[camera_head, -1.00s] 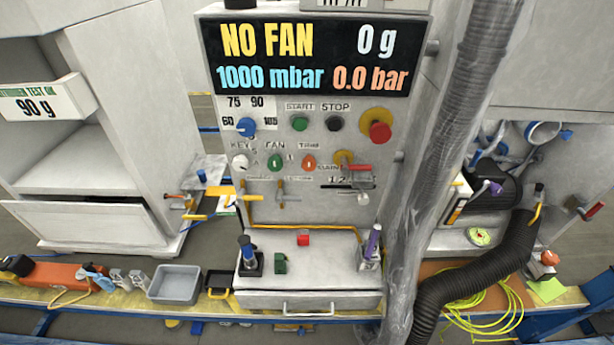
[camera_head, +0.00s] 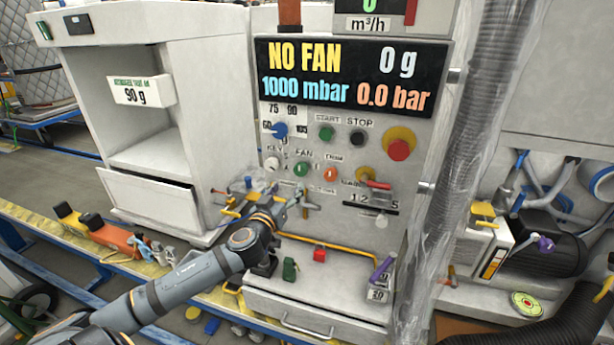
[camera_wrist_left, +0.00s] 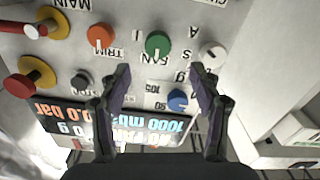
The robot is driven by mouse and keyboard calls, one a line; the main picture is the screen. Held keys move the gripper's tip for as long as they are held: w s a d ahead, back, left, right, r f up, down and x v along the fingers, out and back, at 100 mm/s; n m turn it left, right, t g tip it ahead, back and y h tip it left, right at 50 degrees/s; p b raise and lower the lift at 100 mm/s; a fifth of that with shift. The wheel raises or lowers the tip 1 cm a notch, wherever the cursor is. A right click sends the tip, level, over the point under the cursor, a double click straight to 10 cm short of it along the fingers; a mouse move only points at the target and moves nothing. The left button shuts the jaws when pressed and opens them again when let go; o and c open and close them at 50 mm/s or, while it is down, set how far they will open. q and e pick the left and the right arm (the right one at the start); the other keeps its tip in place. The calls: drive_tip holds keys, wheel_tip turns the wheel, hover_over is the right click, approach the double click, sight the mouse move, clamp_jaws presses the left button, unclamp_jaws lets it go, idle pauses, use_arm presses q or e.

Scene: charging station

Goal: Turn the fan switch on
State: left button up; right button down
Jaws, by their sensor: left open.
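The fan switch is a green knob (camera_head: 301,170) under the label FAN on the grey control panel (camera_head: 345,215). It also shows upside down in the left wrist view (camera_wrist_left: 158,43), its pale pointer line running roughly up and down the picture. My left gripper (camera_wrist_left: 160,82) is open and empty, its two dark fingers apart, with the knob beyond and between the fingertips. In the head view, my left gripper (camera_head: 276,196) is just below and left of the knob; its fingers are hard to make out. The display (camera_head: 345,75) reads NO FAN. My right gripper is out of view.
A white key knob (camera_head: 271,163) and an orange trim knob (camera_head: 330,173) flank the fan knob; a blue dial (camera_head: 279,130) is above left. Small valves and levers (camera_head: 232,208) stand near my wrist. A plastic-wrapped duct (camera_head: 465,150) is at right.

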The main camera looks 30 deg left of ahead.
sight(299, 172)
use_arm(q)
drive_tip(key=p+x, duration=0.1)
drive_tip(key=x, duration=0.3)
drive_tip(key=p+x, duration=0.1)
drive_tip(key=x, duration=0.4)
drive_tip(key=shift+w+d+r+p, duration=0.1)
drive_tip(key=shift+d+r+p, duration=0.1)
drive_tip(key=shift+p, duration=0.1)
drive_tip(key=shift+w+a+f, duration=0.1)
drive_tip(key=shift+w+f, duration=0.05)
drive_tip(key=shift+w, duration=0.15)
drive_tip(key=shift+c, duration=0.4)
drive_tip(key=c, duration=1)
drive_tip(key=shift+c, duration=0.2)
